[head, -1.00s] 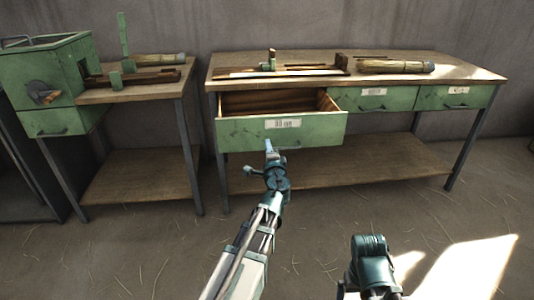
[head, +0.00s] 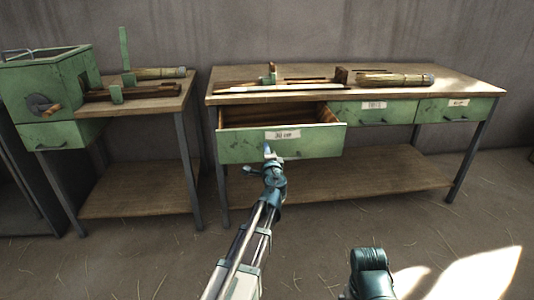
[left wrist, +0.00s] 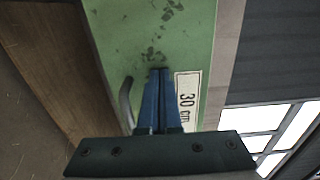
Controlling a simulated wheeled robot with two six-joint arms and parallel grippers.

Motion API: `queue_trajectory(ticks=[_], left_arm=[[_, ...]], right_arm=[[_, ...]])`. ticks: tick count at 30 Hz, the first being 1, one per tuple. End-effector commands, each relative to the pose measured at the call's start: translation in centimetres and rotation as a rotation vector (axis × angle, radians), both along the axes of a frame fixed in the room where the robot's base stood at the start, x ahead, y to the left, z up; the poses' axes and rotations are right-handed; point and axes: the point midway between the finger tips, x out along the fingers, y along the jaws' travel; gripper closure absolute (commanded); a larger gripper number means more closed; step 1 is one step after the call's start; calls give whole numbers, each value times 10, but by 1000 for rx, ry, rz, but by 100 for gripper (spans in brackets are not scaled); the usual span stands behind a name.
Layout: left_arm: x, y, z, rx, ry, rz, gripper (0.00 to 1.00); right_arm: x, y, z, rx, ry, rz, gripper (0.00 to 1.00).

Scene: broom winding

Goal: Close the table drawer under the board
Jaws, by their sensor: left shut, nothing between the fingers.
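The open table drawer (head: 240,147) is the green left one under the tabletop (head: 225,98), pulled out with its bare wooden inside showing. Its front bears a "30 cm" label, which also shows on the drawer front (left wrist: 150,32) in the left wrist view. A curved handle (left wrist: 126,100) is beside my fingers there. My left gripper (head: 267,151) is shut and empty, its fingertips at the drawer front beside the label; I cannot tell whether they touch it. The board (head: 290,87) lies on the tabletop above. My right gripper is out of view.
Two more green drawers, the middle (head: 372,113) and the right (head: 455,109), are shut. A bundle of straw (head: 395,79) lies on the tabletop. A lower wooden shelf (head: 330,182) spans under the drawers. A smaller bench (head: 140,95) stands left.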

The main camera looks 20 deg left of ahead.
Motion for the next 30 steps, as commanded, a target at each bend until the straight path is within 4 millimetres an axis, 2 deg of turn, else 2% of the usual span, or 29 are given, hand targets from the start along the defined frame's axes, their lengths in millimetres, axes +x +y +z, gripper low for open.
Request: queue_trajectory(ticks=[1,18,24,30], left_arm=[[15,7,0,0,0,1,100],[149,83,0,0,0,1,100],[184,104,0,0,0,1,100],[207,117,0,0,0,0,100]], right_arm=[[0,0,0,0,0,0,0],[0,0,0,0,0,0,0],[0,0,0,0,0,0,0],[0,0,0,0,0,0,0]])
